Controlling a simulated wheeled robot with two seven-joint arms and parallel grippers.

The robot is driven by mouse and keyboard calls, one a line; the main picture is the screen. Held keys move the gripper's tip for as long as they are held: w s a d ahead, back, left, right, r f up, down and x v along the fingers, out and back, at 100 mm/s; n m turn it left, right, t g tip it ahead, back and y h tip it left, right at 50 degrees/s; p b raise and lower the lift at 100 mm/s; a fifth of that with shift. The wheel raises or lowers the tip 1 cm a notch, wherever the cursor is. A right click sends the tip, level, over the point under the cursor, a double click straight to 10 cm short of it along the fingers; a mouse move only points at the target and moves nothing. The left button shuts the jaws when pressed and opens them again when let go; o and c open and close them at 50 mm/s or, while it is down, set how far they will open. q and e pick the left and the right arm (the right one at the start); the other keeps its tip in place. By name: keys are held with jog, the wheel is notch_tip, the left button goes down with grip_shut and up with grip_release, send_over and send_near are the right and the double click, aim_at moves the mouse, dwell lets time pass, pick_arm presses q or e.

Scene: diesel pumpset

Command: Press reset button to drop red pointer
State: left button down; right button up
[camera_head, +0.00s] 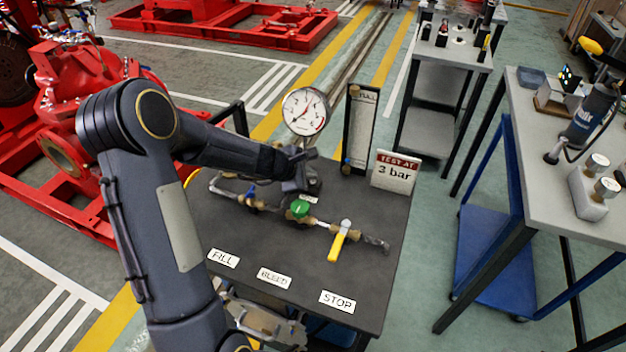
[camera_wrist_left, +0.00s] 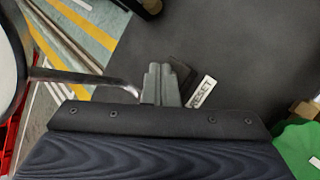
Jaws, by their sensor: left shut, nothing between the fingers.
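A round white dial gauge (camera_head: 304,111) stands at the back of the dark bench, with black and red marks on its face; its pointers are too small to tell apart. Its pale edge shows at the far left of the left wrist view (camera_wrist_left: 8,65). My left gripper (camera_head: 300,153) is just below and in front of the gauge. In the left wrist view its fingers (camera_wrist_left: 161,82) are shut and empty, beside a white RESET label (camera_wrist_left: 201,92). A dark block (camera_wrist_left: 181,74) lies partly behind the fingers. The reset button itself is not clearly visible, nor is any contact.
The dark bench (camera_head: 250,240) carries a pipe with a green valve handle (camera_head: 298,208) and a yellow lever (camera_head: 341,243). FILL, BLEED and STOP labels lie in front. A sight tube (camera_head: 359,130) and a "TEST AT 3 bar" sign (camera_head: 394,172) stand right of the gauge.

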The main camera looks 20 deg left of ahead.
pick_arm(q)
jog(key=shift+f, duration=0.2)
jog(key=shift+r, duration=0.1)
jog(key=shift+r+p, duration=0.7)
jog(key=shift+r, duration=0.15)
notch_tip(320, 180, up, 5)
jog(key=p, duration=0.4)
jog(key=shift+p, duration=0.3)
dwell(0.6)
